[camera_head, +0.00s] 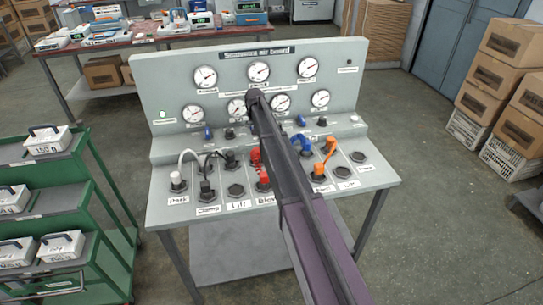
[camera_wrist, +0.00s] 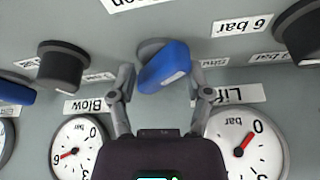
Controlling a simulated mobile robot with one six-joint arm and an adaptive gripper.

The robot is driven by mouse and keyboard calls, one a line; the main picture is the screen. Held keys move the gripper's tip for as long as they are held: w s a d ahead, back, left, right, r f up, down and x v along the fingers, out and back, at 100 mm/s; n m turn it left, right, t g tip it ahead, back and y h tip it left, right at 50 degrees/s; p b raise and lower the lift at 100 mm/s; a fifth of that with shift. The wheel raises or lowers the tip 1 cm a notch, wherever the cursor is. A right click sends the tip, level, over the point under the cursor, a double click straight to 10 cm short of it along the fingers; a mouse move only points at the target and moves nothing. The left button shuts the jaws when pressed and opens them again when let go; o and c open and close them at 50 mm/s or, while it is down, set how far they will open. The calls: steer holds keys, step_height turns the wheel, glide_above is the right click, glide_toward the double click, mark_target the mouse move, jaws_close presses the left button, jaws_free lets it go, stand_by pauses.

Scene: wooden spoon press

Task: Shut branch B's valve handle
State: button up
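A blue valve handle (camera_wrist: 165,66) shows in the wrist view, on a grey round base, lying slightly slanted across the panel. My gripper (camera_wrist: 166,84) has its two fingers open, one on each side of this handle. The left finger is very near the handle's edge; a gap shows at the right one. In the head view my arm and gripper (camera_head: 256,103) reach over the middle of the air board (camera_head: 160,90) and hide this handle. Other blue handles show at left (camera_head: 208,133) and right (camera_head: 301,121). I cannot read which branch letter belongs to the handle.
In the wrist view, dark knobs (camera_wrist: 62,66) and gauges (camera_wrist: 245,143) flank the handle. Hoses, red and orange plugs (camera_head: 326,150) fill the board's lower front. A green cart (camera_head: 100,215) stands left, boxes (camera_head: 485,100) right, a cluttered bench (camera_head: 150,33) behind.

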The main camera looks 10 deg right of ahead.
steer(key=shift+d+n+y, duration=0.1)
steer(key=shift+n+y, duration=0.2)
steer(key=shift+n, duration=0.6)
steer(key=shift+s+r, duration=0.1)
steer(key=shift+r, duration=0.15)
steer(key=p+v, duration=1.3)
steer(key=s+f+g+b, duration=0.1)
steer(key=s+f+b, duration=0.1)
steer(key=s, duration=1)
steer(key=s+f+g+b, duration=0.1)
steer(key=s+f+b, duration=0.1)
steer(key=s, duration=1)
steer(key=shift+s+f+g, duration=0.25)
steer(key=shift+f+g, duration=0.15)
steer(key=shift+f, duration=0.05)
steer(key=shift+w+d, duration=0.1)
steer(key=shift+w, duration=0.05)
